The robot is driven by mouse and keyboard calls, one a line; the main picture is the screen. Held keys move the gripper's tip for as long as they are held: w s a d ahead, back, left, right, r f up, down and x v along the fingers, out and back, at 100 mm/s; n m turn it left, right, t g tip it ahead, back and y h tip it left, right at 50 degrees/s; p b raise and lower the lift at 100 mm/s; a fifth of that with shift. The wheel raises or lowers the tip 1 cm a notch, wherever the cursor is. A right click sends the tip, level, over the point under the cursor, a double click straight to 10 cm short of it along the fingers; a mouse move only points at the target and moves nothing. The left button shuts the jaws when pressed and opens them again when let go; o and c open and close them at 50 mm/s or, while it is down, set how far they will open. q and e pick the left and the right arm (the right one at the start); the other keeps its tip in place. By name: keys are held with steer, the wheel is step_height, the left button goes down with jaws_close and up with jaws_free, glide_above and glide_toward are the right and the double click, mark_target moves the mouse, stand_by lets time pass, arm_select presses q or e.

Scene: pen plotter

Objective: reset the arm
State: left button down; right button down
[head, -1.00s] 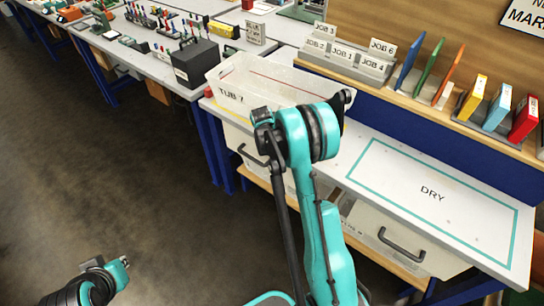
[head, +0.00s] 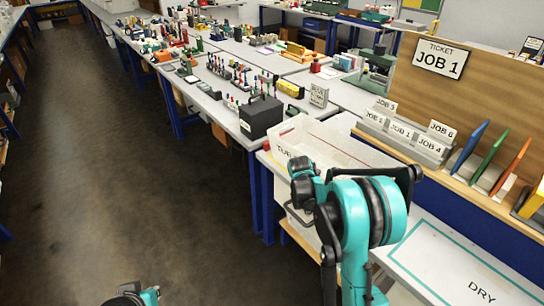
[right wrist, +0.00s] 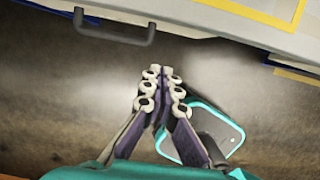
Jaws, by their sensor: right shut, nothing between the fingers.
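My right gripper (right wrist: 161,76) shows in the right wrist view. Its purple-grey fingers with pale, ringed tips are together, and nothing is between them. It hangs over the dark floor, apart from the grey drawer front with a dark handle (right wrist: 115,27) at the top of that view. In the head view my teal and black right arm stands bent in front of the bench, and I cannot make out its fingers there. A small black and teal part of my other arm shows at the bottom left edge. No left fingers show.
A rack of job cards (head: 405,133) and colored upright panels (head: 470,147) stand behind. A black box (head: 261,117) is on the neighboring bench. The left aisle floor is clear.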

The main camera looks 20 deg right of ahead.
steer(key=s+a+r+m+t+y, duration=0.1)
steer(key=s+a+r+m+t, duration=0.1)
steer(key=s+a+r+m, duration=0.35)
steer(key=s+a+r+m+t, duration=0.1)
steer(key=s+a+r+m, duration=0.1)
steer(key=s+r+m, duration=0.5)
steer(key=s+a+r+m+t, duration=0.1)
steer(key=s+a+m, duration=0.2)
steer(key=s+m, duration=0.2)
steer(key=s+a+r+m+t+y, duration=0.1)
steer(key=s+a+m+t, duration=0.1)
steer(key=s+m, duration=0.3)
steer(key=shift+s+a+r+y, duration=0.2)
steer(key=shift+s+a+y, duration=0.15)
steer(key=shift+s, duration=0.8)
